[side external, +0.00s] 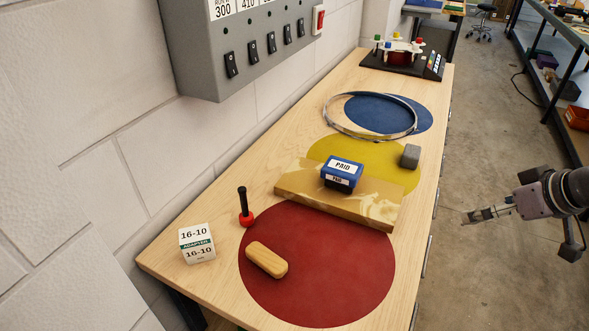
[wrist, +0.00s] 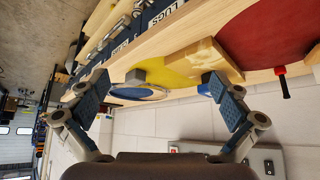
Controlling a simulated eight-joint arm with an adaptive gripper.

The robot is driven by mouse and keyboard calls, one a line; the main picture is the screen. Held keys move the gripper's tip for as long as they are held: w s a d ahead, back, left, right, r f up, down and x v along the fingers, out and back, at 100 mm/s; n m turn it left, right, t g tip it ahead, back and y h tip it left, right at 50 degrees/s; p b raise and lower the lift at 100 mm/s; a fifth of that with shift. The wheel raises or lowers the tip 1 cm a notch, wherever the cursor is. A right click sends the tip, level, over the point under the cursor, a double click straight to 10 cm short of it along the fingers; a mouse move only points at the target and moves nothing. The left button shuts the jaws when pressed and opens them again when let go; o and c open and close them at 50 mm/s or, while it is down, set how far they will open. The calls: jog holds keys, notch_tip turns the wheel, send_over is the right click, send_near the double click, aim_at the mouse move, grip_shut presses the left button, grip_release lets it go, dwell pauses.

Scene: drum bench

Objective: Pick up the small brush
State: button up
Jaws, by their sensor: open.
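The small brush (side external: 266,260) looks like a rounded, pale wooden block lying on the red disc (side external: 340,270) at the near end of the bench; no bristles show. In the wrist view, a tan piece at the right edge (wrist: 314,56) may be the brush, cut off by the frame. My gripper (side external: 474,214) is off the right side of the bench, well away from the brush. In the wrist view its two fingers (wrist: 157,92) are spread wide with nothing between them.
A tan block (side external: 290,187) bears a blue PAID box (side external: 342,175). A red-based, black-handled tool (side external: 245,208) and a white 16-10 box (side external: 197,243) stand left of the brush. A grey block (side external: 410,156), metal ring (side external: 335,126) and switch panel (side external: 240,60) lie beyond.

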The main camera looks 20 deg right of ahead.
jog(key=w+a+r+m+g+y, duration=0.1)
jog(key=w+a+r+m+g, duration=0.15)
jog(key=w+a+r, duration=0.35)
jog(key=m+g+h, duration=0.1)
jog(key=m+g, duration=0.4)
jog(key=m, duration=0.4)
send_over(266, 257)
notch_tip(266, 257, down, 8)
jog(key=r, duration=0.1)
jog(key=shift+t, duration=0.25)
notch_tip(266, 257, down, 10)
jog(key=shift+f, duration=0.25)
jog(key=shift+c, duration=0.3)
jog(key=c, duration=0.8)
